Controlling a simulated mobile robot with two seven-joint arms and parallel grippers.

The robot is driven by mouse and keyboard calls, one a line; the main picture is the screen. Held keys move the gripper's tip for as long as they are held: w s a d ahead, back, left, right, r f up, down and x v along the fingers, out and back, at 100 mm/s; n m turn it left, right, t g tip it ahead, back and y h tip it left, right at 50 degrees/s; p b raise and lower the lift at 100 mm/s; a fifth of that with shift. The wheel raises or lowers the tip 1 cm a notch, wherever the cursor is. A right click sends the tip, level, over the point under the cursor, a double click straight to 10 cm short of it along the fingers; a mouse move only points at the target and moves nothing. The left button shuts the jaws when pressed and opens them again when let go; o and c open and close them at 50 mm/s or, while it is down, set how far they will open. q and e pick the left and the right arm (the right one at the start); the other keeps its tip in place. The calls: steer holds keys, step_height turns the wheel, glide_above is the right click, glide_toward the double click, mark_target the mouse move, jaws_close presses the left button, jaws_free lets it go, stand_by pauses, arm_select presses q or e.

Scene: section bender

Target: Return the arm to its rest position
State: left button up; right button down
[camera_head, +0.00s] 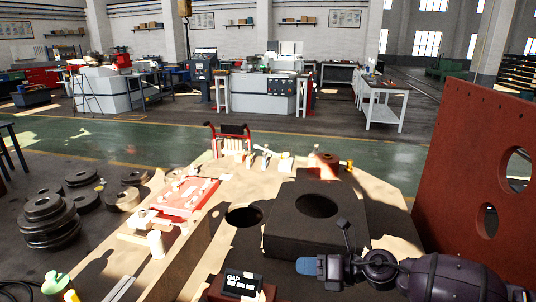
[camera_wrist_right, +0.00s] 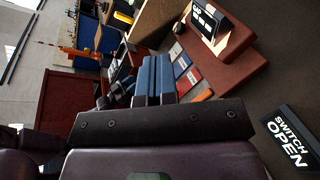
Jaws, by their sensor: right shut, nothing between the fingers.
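My right arm comes in from the lower right in the head view. Its gripper (camera_head: 310,266) has blue fingers and is over the front of the bender's bench, to the right of a small black "GAP" display (camera_head: 240,283). In the right wrist view the blue fingers (camera_wrist_right: 153,78) lie side by side, shut, with nothing between them. The same display (camera_wrist_right: 208,20) shows there on a red-brown block, apart from the fingers. My left gripper is in neither view.
A dark block with a round hole (camera_head: 290,238) stands just beyond the right gripper. A tall red plate with holes (camera_head: 455,170) rises at the right. A red tray (camera_head: 188,197) lies left. A "SWITCH OPEN" label (camera_wrist_right: 288,140) shows in the wrist view.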

steer(key=s+d+f+m+t+h, duration=0.3)
steer(key=d+f+m+t+h, duration=0.15)
steer(key=m, duration=1.25)
steer(key=s+d+f+m+t+h, duration=0.35)
steer(key=d+m+t+h, duration=0.2)
steer(key=m, duration=1.15)
steer(key=s+d+f+m+g+h, duration=0.1)
steer(key=s+d+f+m, duration=0.1)
steer(key=s, duration=0.4)
steer(key=s+d+f+m+g+h, duration=0.1)
steer(key=s+d+f+m, duration=0.1)
steer(key=s+f, duration=0.3)
steer(key=s+d+f+m+g+h, duration=0.1)
steer(key=s+d+f+g, duration=0.1)
steer(key=s+d+f, duration=0.2)
steer(key=shift+s+d+f+m+h, duration=0.1)
steer(key=shift+s+d+m+h, duration=0.1)
steer(key=shift+s, duration=0.45)
steer(key=shift+s+d+f+m+h, duration=0.1)
steer(key=shift+s+d+m, duration=0.1)
steer(key=shift+s, duration=0.55)
